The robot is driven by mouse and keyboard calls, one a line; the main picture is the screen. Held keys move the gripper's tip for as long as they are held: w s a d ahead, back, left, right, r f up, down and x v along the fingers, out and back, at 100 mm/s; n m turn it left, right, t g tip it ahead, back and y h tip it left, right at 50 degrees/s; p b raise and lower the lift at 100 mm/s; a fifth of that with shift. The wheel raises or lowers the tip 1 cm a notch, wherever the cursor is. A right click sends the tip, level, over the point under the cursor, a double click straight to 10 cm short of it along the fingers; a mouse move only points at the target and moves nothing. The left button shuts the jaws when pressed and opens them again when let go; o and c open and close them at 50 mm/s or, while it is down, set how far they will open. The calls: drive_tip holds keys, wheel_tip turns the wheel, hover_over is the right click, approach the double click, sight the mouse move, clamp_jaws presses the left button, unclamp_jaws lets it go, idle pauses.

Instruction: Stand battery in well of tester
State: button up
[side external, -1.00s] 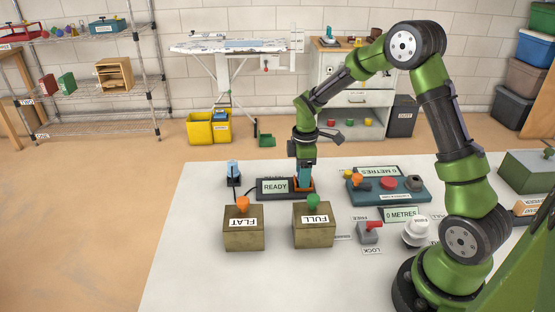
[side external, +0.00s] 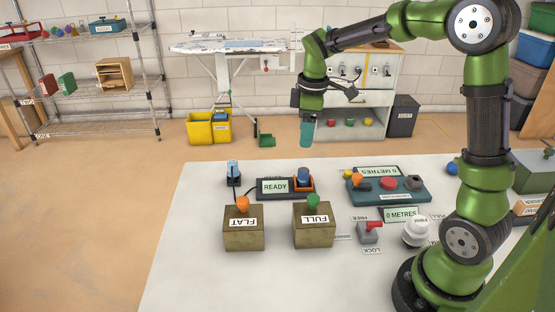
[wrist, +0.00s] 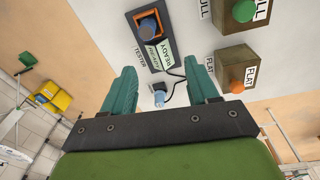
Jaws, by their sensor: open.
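The tester (side external: 262,197) lies on the white table, a dark slab with a lit screen reading READY; it also shows in the wrist view (wrist: 171,66). A dark blue battery (side external: 303,175) stands upright in the orange-rimmed well (side external: 311,187) at the tester's right end; its top shows in the wrist view (wrist: 149,25). My gripper (side external: 306,145) is well above the tester, pointing down, clear of the battery. In the wrist view its teal fingers (wrist: 163,72) are spread with nothing between them.
A light blue piece (side external: 233,168) stands on a dark base left of the tester, with a cable. In front are boxes marked FLAT (side external: 243,236) and FULL (side external: 313,230). A teal panel (side external: 388,189) lies to the right. The front left of the table is clear.

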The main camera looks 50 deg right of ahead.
drive_tip(key=s+a+r+m+t+y, duration=0.1)
drive_tip(key=s+a+r+m+t, duration=0.1)
drive_tip(key=s+a+m, duration=0.3)
drive_tip(key=s+a+r+m+t+y, duration=0.1)
drive_tip(key=s+a+r+m+t, duration=0.2)
drive_tip(key=s+a+m, duration=0.3)
drive_tip(key=s+t, duration=0.1)
drive_tip(key=s, duration=0.4)
drive_tip(key=shift+s+r, duration=0.35)
